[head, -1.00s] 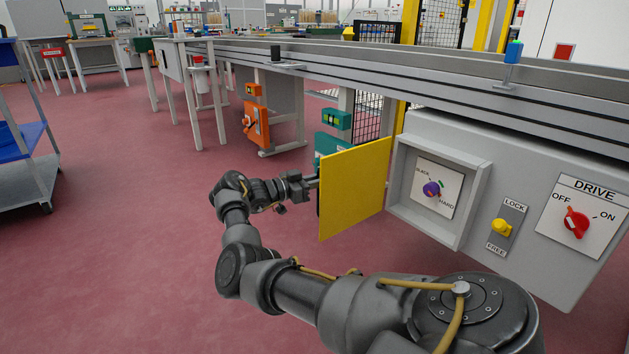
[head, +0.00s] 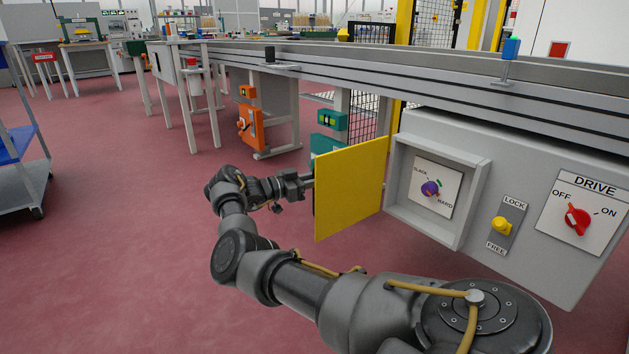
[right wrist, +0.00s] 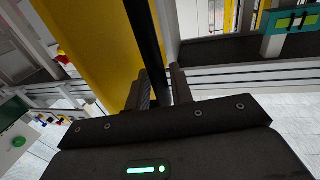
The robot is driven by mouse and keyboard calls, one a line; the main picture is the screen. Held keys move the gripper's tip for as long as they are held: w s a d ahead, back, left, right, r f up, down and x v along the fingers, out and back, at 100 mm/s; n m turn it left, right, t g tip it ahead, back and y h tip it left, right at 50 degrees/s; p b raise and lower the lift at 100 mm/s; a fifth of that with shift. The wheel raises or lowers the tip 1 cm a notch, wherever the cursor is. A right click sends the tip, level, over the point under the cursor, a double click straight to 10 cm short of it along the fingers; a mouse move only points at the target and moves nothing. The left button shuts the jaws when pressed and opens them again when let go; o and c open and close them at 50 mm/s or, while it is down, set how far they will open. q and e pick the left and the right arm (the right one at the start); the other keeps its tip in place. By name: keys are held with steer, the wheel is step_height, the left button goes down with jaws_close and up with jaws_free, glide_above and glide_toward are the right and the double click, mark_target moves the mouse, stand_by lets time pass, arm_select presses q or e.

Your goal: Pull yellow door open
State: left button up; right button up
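The yellow door (head: 350,187) stands swung out from the left side of a shallow grey recess (head: 438,190) in the control box, well open. Inside the recess is a panel with a purple knob (head: 430,188). My right gripper (head: 309,181) is at the door's free edge, partly hidden behind it. In the right wrist view, a dark upright handle bar (right wrist: 146,40) runs between the right fingers, in front of the yellow door (right wrist: 95,40). The fingers sit close on both sides of it and look shut on it. My left gripper is not in view.
Right of the recess are a yellow lock lever (head: 502,226) and a red drive switch (head: 577,219) on the grey box. A conveyor rail (head: 440,72) runs above. A blue-shelved cart (head: 22,165) stands at the left. Red floor is clear around my right arm.

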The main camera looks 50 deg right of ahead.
steer(key=b+v, duration=0.1)
steer(key=v, duration=0.9)
steer(key=shift+a, duration=0.25)
steer(key=shift+w, duration=0.1)
